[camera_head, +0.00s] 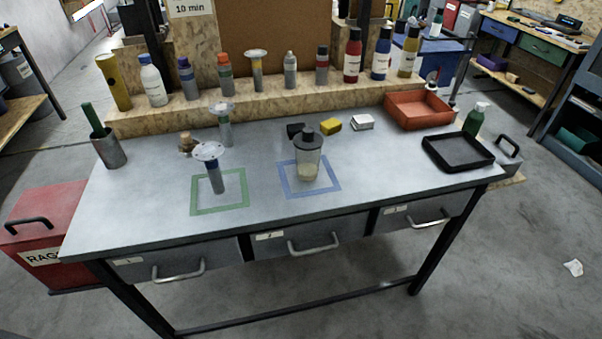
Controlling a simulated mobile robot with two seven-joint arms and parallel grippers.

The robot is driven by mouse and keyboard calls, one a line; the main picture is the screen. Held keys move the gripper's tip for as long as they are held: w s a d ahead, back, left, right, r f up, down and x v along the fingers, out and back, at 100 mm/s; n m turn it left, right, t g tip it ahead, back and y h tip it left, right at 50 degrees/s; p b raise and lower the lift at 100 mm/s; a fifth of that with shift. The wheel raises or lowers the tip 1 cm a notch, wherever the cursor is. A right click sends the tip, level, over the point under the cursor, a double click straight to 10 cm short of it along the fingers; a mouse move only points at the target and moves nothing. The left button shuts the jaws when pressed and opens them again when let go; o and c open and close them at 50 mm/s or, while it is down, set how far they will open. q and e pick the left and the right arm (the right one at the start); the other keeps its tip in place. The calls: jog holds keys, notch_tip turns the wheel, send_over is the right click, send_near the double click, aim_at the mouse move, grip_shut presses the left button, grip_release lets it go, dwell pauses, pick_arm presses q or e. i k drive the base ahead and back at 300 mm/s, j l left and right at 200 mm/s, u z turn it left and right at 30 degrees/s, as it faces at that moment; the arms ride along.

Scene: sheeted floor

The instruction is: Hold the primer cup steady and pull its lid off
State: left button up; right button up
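A clear cup with a dark lid (308,133), which looks like the primer cup (308,163), stands upright in the blue taped square (328,188) on the grey workbench. The lid sits on top of the cup. Pale contents show in its lower part. Neither of my grippers is in view.
A stand with a round white top (209,152) is in the green square (240,207), left of the cup. A similar stand (225,131), a yellow block (331,125) and a white box (362,122) are behind. A black tray (432,162) lies right. The bench front is clear.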

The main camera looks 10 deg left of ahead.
aim_at(307, 162)
jog(key=k+j+z, duration=0.15)
jog(key=k+j, duration=0.15)
jog(key=k+j+z, duration=0.15)
jog(key=k, duration=0.4)
jog(key=k+j+z, duration=0.15)
jog(key=k+j, duration=0.15)
jog(key=k, duration=0.1)
